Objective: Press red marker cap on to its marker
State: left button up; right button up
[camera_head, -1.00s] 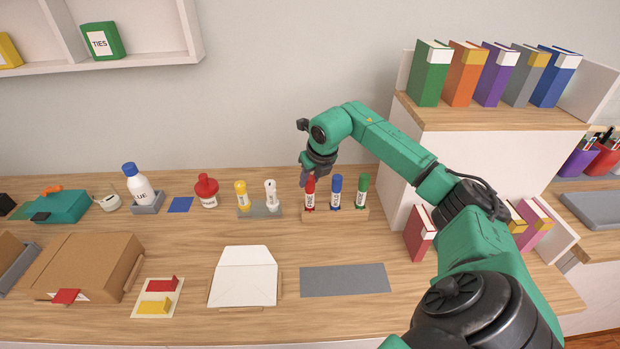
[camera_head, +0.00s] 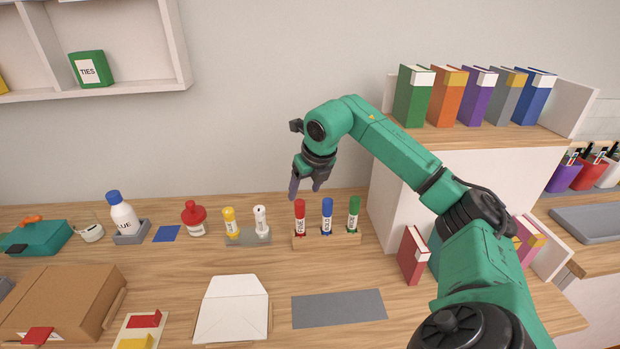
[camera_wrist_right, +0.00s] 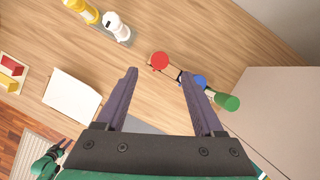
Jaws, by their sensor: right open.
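The red marker (camera_head: 300,216) stands upright at the left end of a wooden holder (camera_head: 327,241), its red cap on top. In the right wrist view the red cap (camera_wrist_right: 160,61) shows from above. Whether the cap is fully seated I cannot tell. My right gripper (camera_head: 305,190) is open and empty, just above and behind the red marker, apart from it. In the right wrist view its fingers (camera_wrist_right: 160,85) are spread with the red cap beyond their tips. My left gripper is not in the head view; a small green and dark arm part shows at the wrist view's lower left.
A blue marker (camera_head: 326,215) and a green marker (camera_head: 353,214) stand beside the red one. A white cabinet (camera_head: 385,190) rises at right. A grey mat (camera_head: 338,308) lies in front.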

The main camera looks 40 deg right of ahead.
jog(key=v, duration=0.6)
jog(key=shift+s+r, duration=0.25)
jog(key=shift+r, duration=0.15)
